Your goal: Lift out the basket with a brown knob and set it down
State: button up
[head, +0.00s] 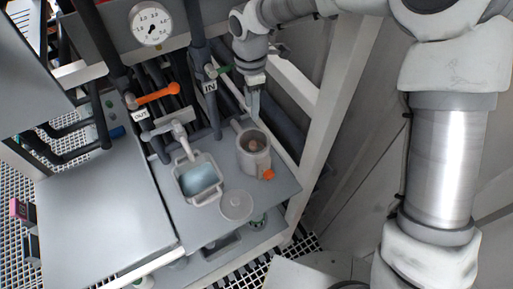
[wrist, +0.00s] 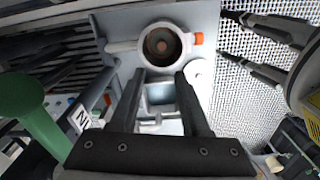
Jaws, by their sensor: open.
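The basket's brown knob (head: 254,146) shows inside a round grey vessel (head: 246,165) on the grey bench. In the wrist view the brown knob (wrist: 162,46) sits in the dark middle of the vessel's round mouth (wrist: 145,42); the basket's body is hidden inside. An orange knob (head: 268,175) is on the vessel's side. My gripper (head: 254,108) is above and behind the vessel in the head view, apart from it. In the wrist view my gripper (wrist: 158,74) is open and empty, its fingertips pointing toward the vessel's near edge.
A basin with bluish contents (head: 199,180) stands left of the vessel. A round pale lid (head: 236,205) lies in front. A valve with an orange handle (head: 158,95), pipes and a gauge (head: 151,23) are behind. The left bench top (head: 100,215) is clear. A white frame post (head: 330,110) rises right.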

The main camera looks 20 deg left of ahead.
send_over(253, 143)
notch_tip(253, 143, down, 12)
jog(key=shift+r+p, duration=0.2)
jog(key=shift+p, duration=0.1)
jog(key=shift+d+f+p, duration=0.1)
jog(key=shift+f+p, duration=0.35)
jog(key=shift+f, duration=2.25)
grip_shut()
